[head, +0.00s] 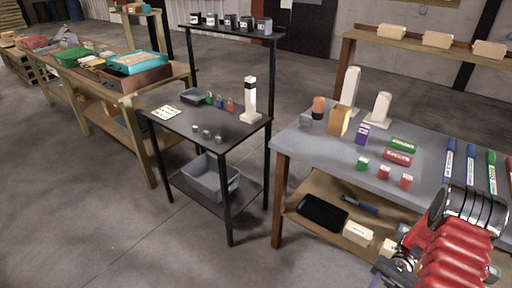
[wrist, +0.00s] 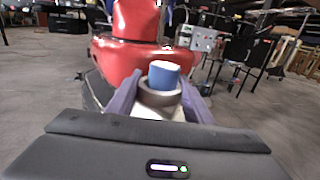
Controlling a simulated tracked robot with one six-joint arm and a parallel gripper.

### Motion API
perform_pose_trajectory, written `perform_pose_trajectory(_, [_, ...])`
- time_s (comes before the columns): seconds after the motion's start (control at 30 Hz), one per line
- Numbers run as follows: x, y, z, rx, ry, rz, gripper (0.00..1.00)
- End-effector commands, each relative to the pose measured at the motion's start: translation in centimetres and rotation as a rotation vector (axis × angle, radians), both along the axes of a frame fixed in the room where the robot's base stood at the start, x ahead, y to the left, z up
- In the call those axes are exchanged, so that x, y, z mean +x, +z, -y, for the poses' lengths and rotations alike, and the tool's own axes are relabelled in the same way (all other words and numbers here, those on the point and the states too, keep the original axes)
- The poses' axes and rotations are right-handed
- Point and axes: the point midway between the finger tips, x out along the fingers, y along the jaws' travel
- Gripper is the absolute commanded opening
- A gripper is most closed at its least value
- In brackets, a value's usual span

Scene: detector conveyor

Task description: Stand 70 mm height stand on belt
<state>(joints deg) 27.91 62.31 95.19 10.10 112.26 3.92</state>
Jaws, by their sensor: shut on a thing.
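My gripper (wrist: 160,108) shows in the wrist view with its two grey-purple fingers on either side of a pale round piece with a grey ring and a blue top (wrist: 164,72). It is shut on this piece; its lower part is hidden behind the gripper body. I cannot tell for sure that it is the 70 mm stand. In the head view, a tall white stand (head: 350,90) and a shorter white stand (head: 378,109) are upright at the back of the right table. Another white upright piece (head: 250,101) with a dark band is on the dark table. I cannot make out a belt.
The grey-topped right table (head: 335,155) holds a tan box (head: 340,119), a purple box (head: 362,133), small coloured blocks and several markers. The dark table (head: 185,122) has small items and a grey bin (head: 212,178) below. Open floor lies at the front left.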

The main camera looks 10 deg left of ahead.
Motion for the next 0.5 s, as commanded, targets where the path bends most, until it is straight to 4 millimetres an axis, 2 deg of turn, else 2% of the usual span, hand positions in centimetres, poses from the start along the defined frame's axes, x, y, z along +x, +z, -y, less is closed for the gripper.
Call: perform_pose_trajectory(0.5, [-2.9, 1.7, 12.1, -0.005, 0.425, 0.01, 0.17])
